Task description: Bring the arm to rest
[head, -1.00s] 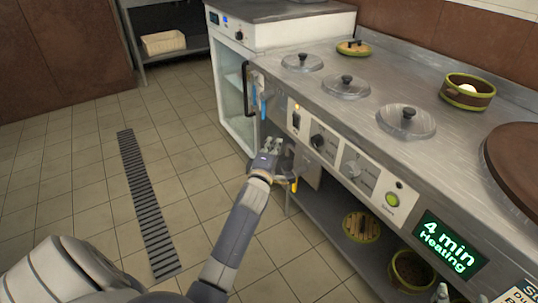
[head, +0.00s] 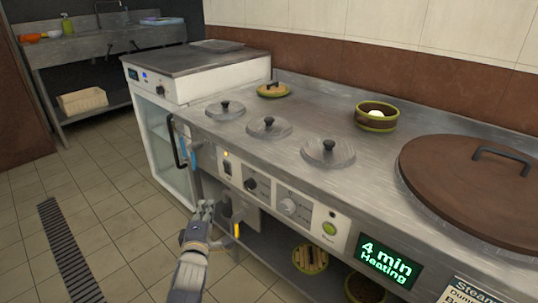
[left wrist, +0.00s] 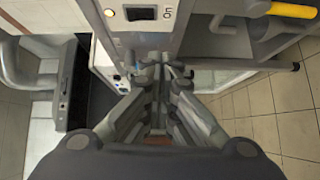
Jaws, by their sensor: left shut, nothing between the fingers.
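My left gripper (head: 205,212) is in front of the counter's control panel, low and near its left end. It is shut and empty. In the left wrist view its fingers (left wrist: 157,85) are together, just below a panel with a rocker switch (left wrist: 140,14). The steel counter (head: 250,150) carries three round lids with black knobs: the left lid (head: 225,110), the middle lid (head: 268,128) and the right lid (head: 328,153). My right gripper is not in view.
A yellow-tipped lever (head: 236,230) is close beside my left gripper. A green-rimmed pot (head: 376,116) and a large brown lid (head: 470,190) sit on the counter. Tiled floor (head: 120,220) lies open at left.

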